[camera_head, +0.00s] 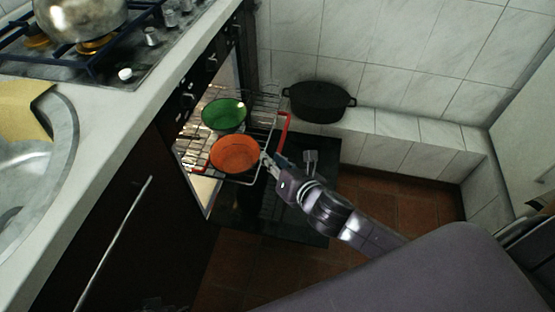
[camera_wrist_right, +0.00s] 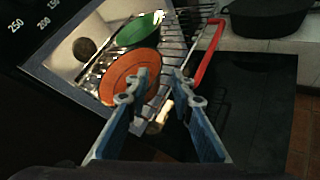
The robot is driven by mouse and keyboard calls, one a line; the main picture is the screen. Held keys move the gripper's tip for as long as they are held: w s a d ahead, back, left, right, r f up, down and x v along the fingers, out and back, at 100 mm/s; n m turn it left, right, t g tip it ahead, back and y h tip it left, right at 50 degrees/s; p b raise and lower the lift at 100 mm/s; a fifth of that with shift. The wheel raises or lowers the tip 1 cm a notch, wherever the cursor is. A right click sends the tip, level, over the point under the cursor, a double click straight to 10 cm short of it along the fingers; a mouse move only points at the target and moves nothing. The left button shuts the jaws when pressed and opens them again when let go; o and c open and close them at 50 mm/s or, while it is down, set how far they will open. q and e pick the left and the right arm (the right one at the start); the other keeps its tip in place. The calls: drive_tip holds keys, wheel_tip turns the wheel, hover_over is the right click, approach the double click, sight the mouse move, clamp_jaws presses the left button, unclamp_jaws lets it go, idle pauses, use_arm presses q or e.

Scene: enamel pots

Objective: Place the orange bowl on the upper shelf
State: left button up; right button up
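The orange bowl (camera_head: 236,154) sits at the front of a wire rack (camera_head: 247,181) that is pulled out of the open oven. It also shows in the right wrist view (camera_wrist_right: 128,75), partly behind one finger. My right gripper (camera_head: 268,160) is at the bowl's right side, close to its rim. In the wrist view its two blue-grey fingers (camera_wrist_right: 158,92) are apart with no object clamped between them; I cannot tell whether one touches the bowl. The wire rack has a red edge at its right. My left gripper is not in view.
A green bowl (camera_head: 224,115) sits behind the orange one. A black pot (camera_head: 319,101) stands on the tiled ledge. The dark open oven door (camera_head: 290,212) lies below the rack. The counter (camera_head: 112,132) with stove and sink is at left. Red floor tiles are clear at right.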

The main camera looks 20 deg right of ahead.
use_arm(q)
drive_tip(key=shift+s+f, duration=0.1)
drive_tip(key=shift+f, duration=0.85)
use_arm(e)
drive_tip(key=s+d+f+m+g+h, duration=0.1)
drive_tip(key=s+d+f+m+g, duration=0.2)
drive_tip(key=s+f+m+g, duration=0.7)
drive_tip(key=s+f+m, duration=1.1)
drive_tip(key=s+m, duration=0.3)
drive_tip(key=m, duration=0.5)
drive_tip(key=shift+f+m+h, duration=0.3)
drive_tip(key=shift+m, duration=0.1)
drive_tip(key=shift+w, duration=0.1)
